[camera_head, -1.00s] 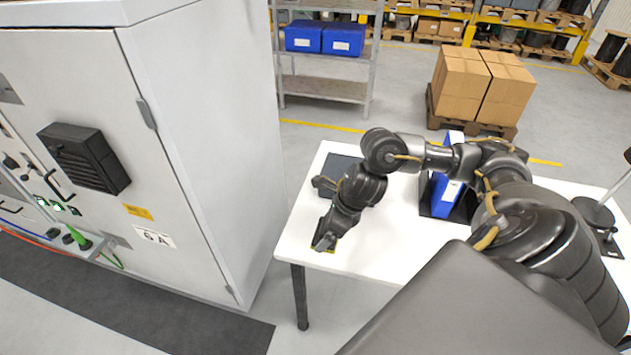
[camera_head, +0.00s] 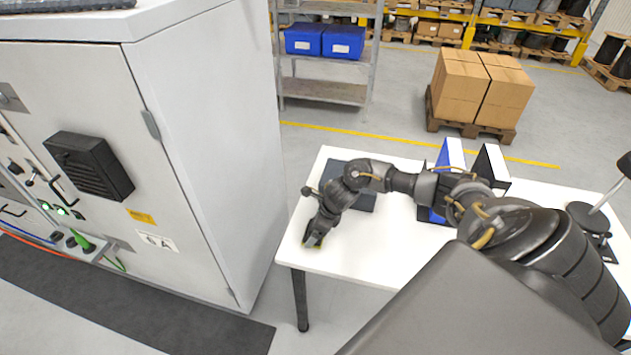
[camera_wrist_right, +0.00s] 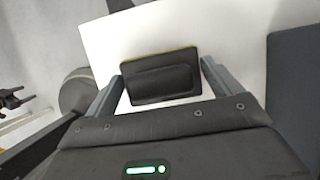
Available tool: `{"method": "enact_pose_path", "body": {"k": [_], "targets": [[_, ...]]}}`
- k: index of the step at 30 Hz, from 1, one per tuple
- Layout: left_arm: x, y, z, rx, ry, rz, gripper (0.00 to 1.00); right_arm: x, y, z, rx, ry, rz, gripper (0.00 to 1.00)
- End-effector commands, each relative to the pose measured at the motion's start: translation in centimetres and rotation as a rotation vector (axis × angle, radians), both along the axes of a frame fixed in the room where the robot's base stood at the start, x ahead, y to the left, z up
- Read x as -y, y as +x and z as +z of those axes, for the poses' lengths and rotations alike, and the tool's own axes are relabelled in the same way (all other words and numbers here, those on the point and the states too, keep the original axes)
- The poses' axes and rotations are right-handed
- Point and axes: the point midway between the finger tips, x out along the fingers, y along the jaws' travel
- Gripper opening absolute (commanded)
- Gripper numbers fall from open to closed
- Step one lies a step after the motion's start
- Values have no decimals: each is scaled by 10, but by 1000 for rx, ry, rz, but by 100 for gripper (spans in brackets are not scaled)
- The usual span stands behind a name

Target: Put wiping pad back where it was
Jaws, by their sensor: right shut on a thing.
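The wiping pad (camera_wrist_right: 161,80) is a black block with a raised grip and a yellow-green edge. In the right wrist view it sits between the two fingers of my right gripper (camera_wrist_right: 165,85), which is shut on it. In the head view my right gripper (camera_head: 312,242) is over the front left corner of the white table (camera_head: 345,262), with a bit of the pad's yellow edge (camera_head: 316,245) showing below. I cannot tell whether the pad touches the tabletop.
A dark flat mat (camera_head: 368,201) lies on the table behind my right gripper, partly hidden by my arm. Blue and black upright holders (camera_head: 490,165) stand farther right. A grey cabinet (camera_head: 215,150) stands left of the table, across a gap.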

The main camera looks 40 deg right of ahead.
Motion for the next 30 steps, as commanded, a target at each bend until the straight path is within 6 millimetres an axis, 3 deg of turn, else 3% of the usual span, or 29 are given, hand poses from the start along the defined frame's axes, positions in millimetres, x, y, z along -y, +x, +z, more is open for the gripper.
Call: {"method": "enact_pose_path", "body": {"k": [3,15,16,17,25,30], "targets": [[0,0,6,0,0,0,69,0,0,-7,1,0,-2,69],[0,1,-1,1,0,0,69,0,1,-13,3,0,-1,69],[0,1,1,1,0,0,69,0,1,-11,3,0,-1,94],[0,1,1,1,0,0,69,0,1,-11,3,0,-1,98],[0,1,3,1,0,0,69,0,1,-9,2,0,0,100],[0,1,3,1,0,0,69,4,-3,5,5,-1,1,100]]}}
